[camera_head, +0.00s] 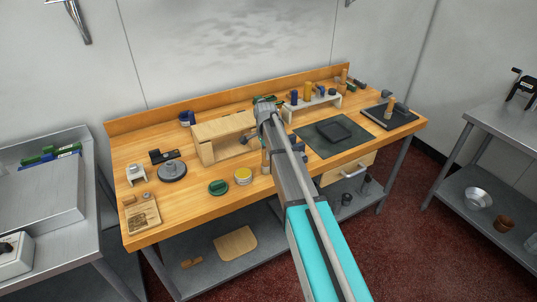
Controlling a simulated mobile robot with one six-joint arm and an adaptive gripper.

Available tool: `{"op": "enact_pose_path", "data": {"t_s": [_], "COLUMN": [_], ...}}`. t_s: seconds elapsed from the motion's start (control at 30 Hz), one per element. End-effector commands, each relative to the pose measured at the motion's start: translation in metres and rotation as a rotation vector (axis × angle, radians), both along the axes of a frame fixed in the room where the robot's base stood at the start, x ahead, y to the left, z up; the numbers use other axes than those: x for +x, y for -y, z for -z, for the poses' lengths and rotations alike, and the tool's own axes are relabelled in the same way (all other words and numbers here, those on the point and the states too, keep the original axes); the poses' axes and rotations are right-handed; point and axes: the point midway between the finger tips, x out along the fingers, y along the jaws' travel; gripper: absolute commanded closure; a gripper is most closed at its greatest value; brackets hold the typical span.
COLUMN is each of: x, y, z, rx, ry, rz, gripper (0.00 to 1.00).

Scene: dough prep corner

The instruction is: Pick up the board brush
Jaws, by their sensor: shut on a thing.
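My arm reaches from the bottom of the view over the wooden bench, and its end is above the middle of the worktop. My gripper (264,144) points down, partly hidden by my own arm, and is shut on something. A small tan upright piece (265,163) shows just below it and looks like the board brush. Its lower end is small and partly covered, so I cannot tell whether it touches the worktop.
A wooden box-like stand (222,128) is close on the left. A yellow-lidded tin (243,176) and a green round item (218,187) lie in front. A dark mat (313,142) with a square tray and a rack (312,104) of several items are on the right.

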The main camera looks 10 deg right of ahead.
Motion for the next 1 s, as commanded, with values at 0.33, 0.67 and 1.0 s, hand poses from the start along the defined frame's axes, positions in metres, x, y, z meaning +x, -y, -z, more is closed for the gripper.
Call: {"op": "enact_pose_path", "data": {"t_s": [0.33, 0.67, 1.0], "x": [0.000, -0.023, -0.061], "y": [0.000, 0.014, 0.036], "z": [-0.025, -0.063, -0.100], "rx": [0.000, 0.000, 0.000], "ry": [0.000, 0.000, 0.000], "rz": [0.000, 0.001, 0.002], "gripper": [1.00, 1.00, 1.00]}}
